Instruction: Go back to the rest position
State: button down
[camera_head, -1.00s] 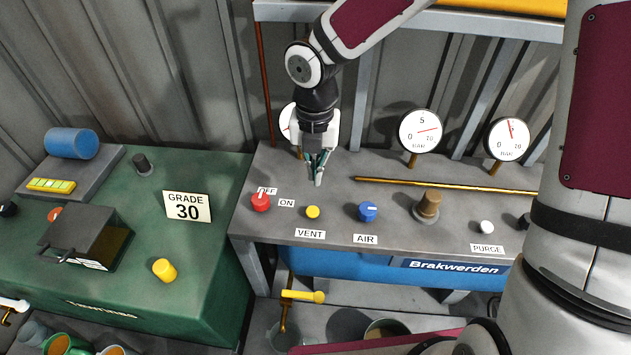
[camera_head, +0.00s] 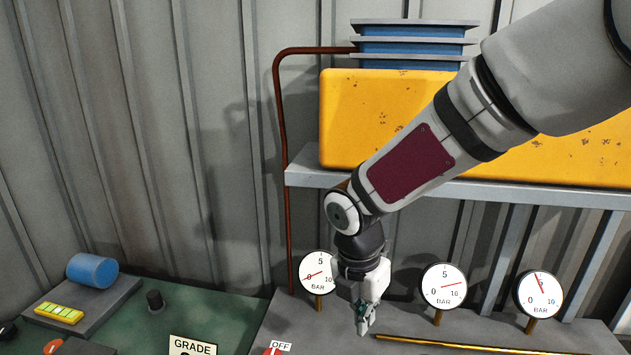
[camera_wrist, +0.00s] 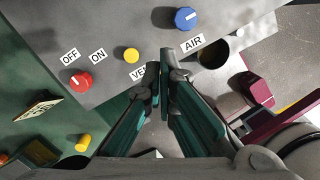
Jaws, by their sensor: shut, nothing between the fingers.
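My gripper (camera_head: 363,322) points down above the grey bench (camera_head: 300,318), in front of the row of gauges in the head view. Its fingers are shut and empty; they also show closed together in the wrist view (camera_wrist: 165,75). In the wrist view, a red knob (camera_wrist: 81,82) by the OFF and ON labels, a yellow button (camera_wrist: 131,55) and a blue knob (camera_wrist: 186,18) by the AIR label lie on the bench beyond the fingers. The fingertips are apart from these controls. One finger partly covers the VENT label (camera_wrist: 138,73).
A yellow tank (camera_head: 350,120) rests on a shelf (camera_head: 320,178) behind my arm. Gauges (camera_head: 443,286) and a brass rod (camera_head: 470,346) stand close to my gripper. A green machine (camera_head: 190,310) with a blue cylinder (camera_head: 92,270) is at left. The wall side at upper left is clear.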

jog(key=s+d+r+m+t, duration=0.1)
jog(key=s+d+r+m, duration=0.2)
jog(key=m, duration=0.6)
jog(key=s+d+r+m+t+y, duration=0.1)
jog(key=s+d+r+m, duration=0.3)
jog(key=s+r+m, duration=0.4)
jog(key=s+d+r+m+t, duration=0.2)
jog(key=s+r+m, duration=0.3)
jog(key=m, duration=0.6)
jog(key=shift+s+d+r+t, duration=0.4)
jog(key=shift+s+d, duration=0.15)
jog(key=shift+d, duration=0.2)
